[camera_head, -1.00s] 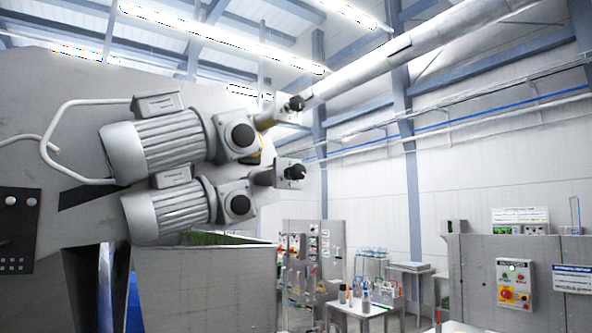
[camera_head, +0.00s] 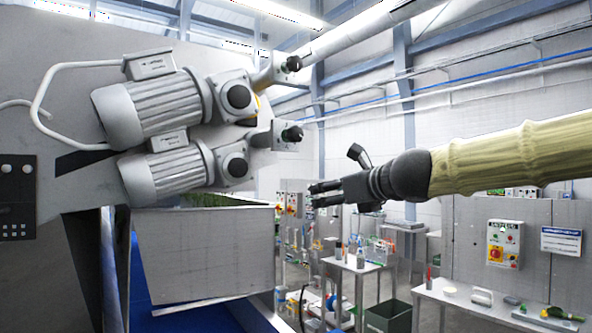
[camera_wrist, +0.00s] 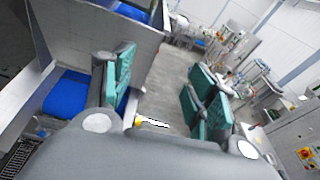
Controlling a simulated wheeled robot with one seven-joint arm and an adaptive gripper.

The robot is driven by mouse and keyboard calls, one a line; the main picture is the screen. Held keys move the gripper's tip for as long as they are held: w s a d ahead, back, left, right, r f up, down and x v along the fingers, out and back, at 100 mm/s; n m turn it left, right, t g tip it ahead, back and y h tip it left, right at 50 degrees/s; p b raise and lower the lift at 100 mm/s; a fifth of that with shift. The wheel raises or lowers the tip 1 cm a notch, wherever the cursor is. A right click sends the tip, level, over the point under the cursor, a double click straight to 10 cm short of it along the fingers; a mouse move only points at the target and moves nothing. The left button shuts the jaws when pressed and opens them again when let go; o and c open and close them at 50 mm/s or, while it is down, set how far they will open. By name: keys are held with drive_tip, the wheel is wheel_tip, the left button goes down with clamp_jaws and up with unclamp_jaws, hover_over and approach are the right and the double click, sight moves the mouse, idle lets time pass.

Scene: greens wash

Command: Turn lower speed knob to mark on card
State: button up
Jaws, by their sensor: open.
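The lower speed knob (camera_head: 292,134) is a small dark knob on the end of the lower grey motor and gearbox unit (camera_head: 168,172). A matching upper knob (camera_head: 293,63) sits above it on the upper unit (camera_head: 150,107). The knob marks are too small to read, and I cannot make out a card beside them. My gripper (camera_head: 313,194) is below and slightly right of the lower knob, apart from it, pointing left. In the wrist view my gripper (camera_wrist: 160,82) has its teal-padded fingers spread with nothing between them. The knob does not show in the wrist view.
A grey-walled bin (camera_head: 205,255) stands under the motors, with a blue surface beside it. A control panel (camera_head: 505,244) is on the right wall. A bench (camera_head: 455,305) and a small table (camera_head: 352,265) hold bottles and tools. Air around the knobs looks free.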

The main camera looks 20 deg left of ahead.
sight(298, 133)
drive_tip(key=s+r+m+y, duration=0.15)
drive_tip(key=s+r, duration=0.35)
drive_tip(key=r, duration=0.9)
drive_tip(key=shift+y, duration=0.45)
drive_tip(key=p+x, duration=0.1)
drive_tip(key=x, duration=1)
drive_tip(key=shift+s+a, duration=0.1)
drive_tip(key=shift+c, duration=0.2)
drive_tip(key=c, duration=1)
